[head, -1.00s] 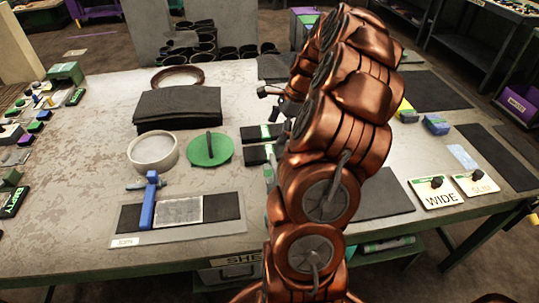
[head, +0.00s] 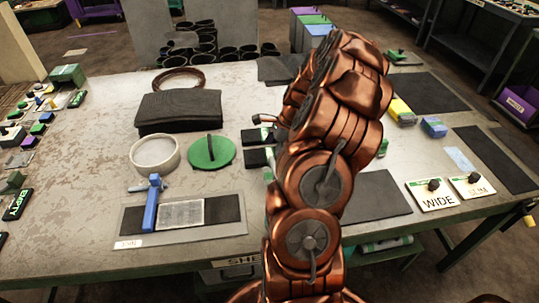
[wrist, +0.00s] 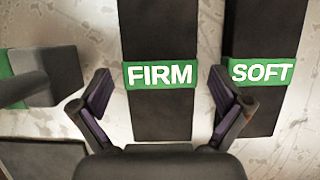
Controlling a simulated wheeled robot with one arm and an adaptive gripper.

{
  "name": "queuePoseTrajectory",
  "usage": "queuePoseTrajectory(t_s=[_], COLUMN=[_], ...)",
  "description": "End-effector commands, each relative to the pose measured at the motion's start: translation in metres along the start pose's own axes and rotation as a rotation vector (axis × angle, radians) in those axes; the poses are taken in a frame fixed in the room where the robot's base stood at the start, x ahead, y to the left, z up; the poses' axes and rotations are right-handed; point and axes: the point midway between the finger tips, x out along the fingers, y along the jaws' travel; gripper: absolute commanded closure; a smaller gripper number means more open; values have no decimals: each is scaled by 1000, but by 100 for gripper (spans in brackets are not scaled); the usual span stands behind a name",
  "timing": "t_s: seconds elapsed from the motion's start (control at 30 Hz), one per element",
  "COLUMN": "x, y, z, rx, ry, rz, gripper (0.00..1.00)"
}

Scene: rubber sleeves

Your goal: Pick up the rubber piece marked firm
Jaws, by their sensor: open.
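The rubber piece marked firm (wrist: 160,120) is a long black strip with a green band reading FIRM, lying on the pale worn table in the wrist view. My gripper (wrist: 160,77) is open, with one finger on each side of this piece. The fingers appear apart from it; their height above the table is hard to tell. A similar piece marked SOFT (wrist: 262,40) lies to the right, and my right finger overlaps its left edge in the picture. In the head view two black pieces with green bands (head: 256,136) show beside my arm, their words unreadable.
A black block with green (wrist: 50,75) and a grey rounded part lie left of the firm piece in the wrist view. In the head view, a green disc (head: 222,156), a pale ring (head: 154,168) and a stacked black sheet (head: 178,108) are left of my arm.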

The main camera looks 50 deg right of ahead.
Motion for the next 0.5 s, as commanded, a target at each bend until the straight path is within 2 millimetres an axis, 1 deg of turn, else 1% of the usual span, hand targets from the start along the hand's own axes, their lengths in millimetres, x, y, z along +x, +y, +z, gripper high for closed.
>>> queuePoseTrajectory(t_s=[0.17, 0.5], x=[0, 0], y=[0, 0], z=[0, 0], rx=[0, 0], ry=[0, 0], rz=[-1, 0], gripper=[1, 36])
